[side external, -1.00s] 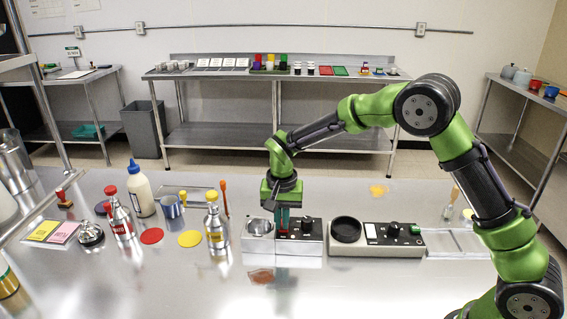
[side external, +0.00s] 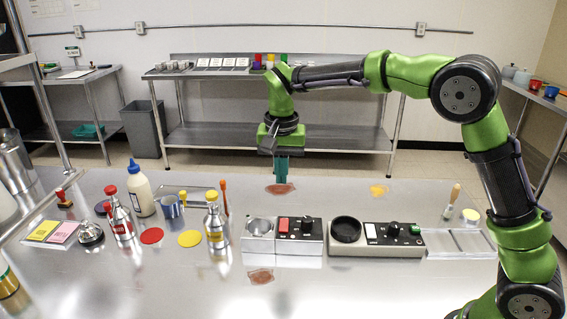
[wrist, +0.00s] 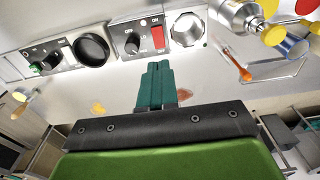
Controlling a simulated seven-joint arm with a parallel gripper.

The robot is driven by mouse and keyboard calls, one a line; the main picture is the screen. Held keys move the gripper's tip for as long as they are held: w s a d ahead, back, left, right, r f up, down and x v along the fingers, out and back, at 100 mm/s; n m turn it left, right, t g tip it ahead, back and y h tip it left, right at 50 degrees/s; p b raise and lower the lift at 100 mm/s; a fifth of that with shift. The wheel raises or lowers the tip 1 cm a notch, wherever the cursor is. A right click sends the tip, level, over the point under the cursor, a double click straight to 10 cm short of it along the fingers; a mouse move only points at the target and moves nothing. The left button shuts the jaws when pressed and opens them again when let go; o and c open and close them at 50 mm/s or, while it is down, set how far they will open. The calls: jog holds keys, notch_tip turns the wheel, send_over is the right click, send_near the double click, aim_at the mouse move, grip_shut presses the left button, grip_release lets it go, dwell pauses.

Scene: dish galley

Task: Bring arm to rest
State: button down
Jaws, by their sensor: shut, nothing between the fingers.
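My gripper (side external: 281,170) is shut and empty, its teal fingers together and pointing down. It hangs above the steel table (side external: 330,290), higher than the devices. In the wrist view, my gripper (wrist: 156,68) points toward the device with the red switch (wrist: 158,37). In the side view this device (side external: 284,236), with a round metal well and a black knob, stands below and nearer the camera than the fingers. Nothing touches the gripper.
A second device (side external: 376,238) with a black round dish stands to the right. A yellow-capped bottle (side external: 215,228), a red-capped bottle (side external: 118,217) and a cream bottle (side external: 139,192) stand left. An orange-handled tool (side external: 224,196) is near. Reddish patches (side external: 261,276) and a yellow patch (side external: 378,191) mark the table.

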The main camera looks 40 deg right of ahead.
dwell(0.3)
jog(key=s+d+r+n+t, duration=0.1)
jog(key=s+t, duration=0.1)
jog(key=s, duration=0.6)
jog(key=s+d+r+n+t+y, duration=0.1)
jog(key=s+r+n+t, duration=0.1)
jog(key=s, duration=0.6)
jog(key=s+d+r+n+t+y, duration=0.1)
jog(key=s+n+t, duration=0.1)
jog(key=s, duration=0.6)
jog(key=shift+d+r+t, duration=0.25)
jog(key=shift+d+t, duration=0.1)
jog(key=shift+t, duration=0.05)
